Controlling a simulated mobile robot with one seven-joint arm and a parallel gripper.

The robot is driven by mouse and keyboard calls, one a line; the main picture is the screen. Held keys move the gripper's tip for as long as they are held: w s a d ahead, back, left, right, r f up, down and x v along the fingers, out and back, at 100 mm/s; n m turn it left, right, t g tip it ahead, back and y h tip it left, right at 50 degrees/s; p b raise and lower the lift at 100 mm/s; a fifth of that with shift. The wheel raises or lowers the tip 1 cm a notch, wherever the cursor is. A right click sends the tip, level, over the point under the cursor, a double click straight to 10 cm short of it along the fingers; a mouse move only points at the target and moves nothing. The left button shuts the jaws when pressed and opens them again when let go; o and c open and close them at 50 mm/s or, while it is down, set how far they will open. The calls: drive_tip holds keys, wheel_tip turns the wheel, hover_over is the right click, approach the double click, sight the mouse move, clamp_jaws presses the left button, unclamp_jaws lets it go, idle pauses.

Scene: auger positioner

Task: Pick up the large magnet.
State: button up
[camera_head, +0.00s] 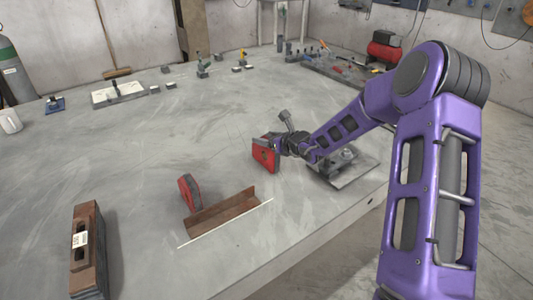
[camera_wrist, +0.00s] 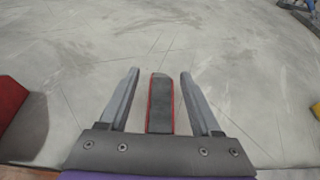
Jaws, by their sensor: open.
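A red magnet with a dark grey edge (camera_head: 265,154) stands on the workbench at my gripper (camera_head: 272,142). In the wrist view this magnet (camera_wrist: 161,105) shows edge-on between my two fingers (camera_wrist: 160,95). The fingers are open, one on each side, with a visible gap to the magnet on both sides. A second red magnet (camera_head: 190,193) stands to the left and nearer, against a rusty angle iron (camera_head: 222,214). The magnets look close in size; I cannot tell for sure which is larger. My gripper partly hides the first magnet in the head view.
A metal plate with a fitting (camera_head: 345,170) lies under my forearm near the bench edge. A stack of brown steel blocks (camera_head: 88,252) stands at front left. Tools (camera_head: 340,62) and small parts line the back. The bench middle (camera_head: 150,140) is clear.

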clamp_jaws()
idle(0.3)
idle(1.1)
drive_tip(key=shift+w+r, duration=0.1)
drive_tip(key=shift+r, duration=0.1)
